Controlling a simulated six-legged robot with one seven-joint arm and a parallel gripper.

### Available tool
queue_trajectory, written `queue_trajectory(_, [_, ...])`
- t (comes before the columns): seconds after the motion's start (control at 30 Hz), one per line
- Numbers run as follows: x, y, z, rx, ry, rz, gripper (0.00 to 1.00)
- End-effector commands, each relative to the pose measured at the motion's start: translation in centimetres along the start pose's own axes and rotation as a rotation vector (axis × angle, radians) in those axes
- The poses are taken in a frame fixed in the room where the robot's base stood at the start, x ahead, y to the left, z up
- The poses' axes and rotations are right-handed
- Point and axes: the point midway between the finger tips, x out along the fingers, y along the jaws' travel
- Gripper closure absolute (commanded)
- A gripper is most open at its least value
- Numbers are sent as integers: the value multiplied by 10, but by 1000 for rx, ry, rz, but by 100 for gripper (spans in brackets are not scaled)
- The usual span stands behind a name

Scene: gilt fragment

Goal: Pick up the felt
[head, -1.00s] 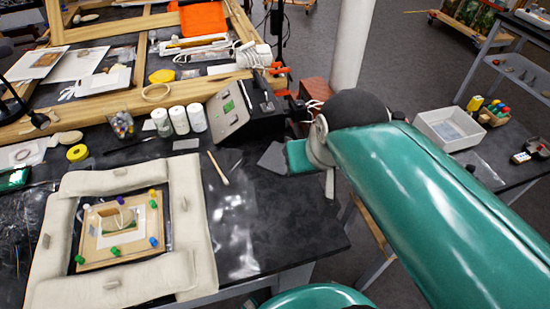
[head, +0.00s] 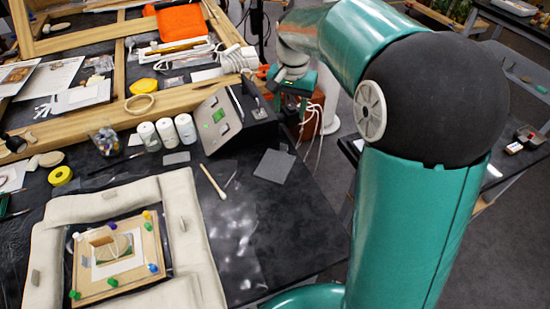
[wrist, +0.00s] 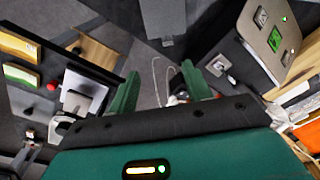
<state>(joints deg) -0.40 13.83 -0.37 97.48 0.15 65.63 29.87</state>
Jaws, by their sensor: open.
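A flat dark grey square (head: 274,166), which looks like the felt, lies on the black tabletop near its right edge in the head view. It lies in front of the grey box with a green screen and nothing covers it. My gripper (head: 294,88) is beyond the box at the table's far right, apart from the square. The wrist view shows its two green fingers (wrist: 160,88) spread apart with nothing held between them.
The screen box (head: 234,116) stands close behind the square; it also shows in the wrist view (wrist: 268,40). A brush (head: 213,183) and a padded frame (head: 195,235) lie to the left. White cables (head: 312,140) hang beyond the table edge.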

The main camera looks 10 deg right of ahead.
Motion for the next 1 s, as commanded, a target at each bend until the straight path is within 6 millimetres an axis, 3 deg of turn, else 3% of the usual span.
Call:
queue_trajectory(0.1, [20, -11, -16, 37, -30, 18, 51])
queue_trajectory(0.27, [31, -16, -24, 64, -45, 29, 51])
queue_trajectory(0.7, [104, -14, -22, 70, -48, 31, 51])
queue_trajectory(1.0, [131, -15, -22, 69, -47, 30, 51])
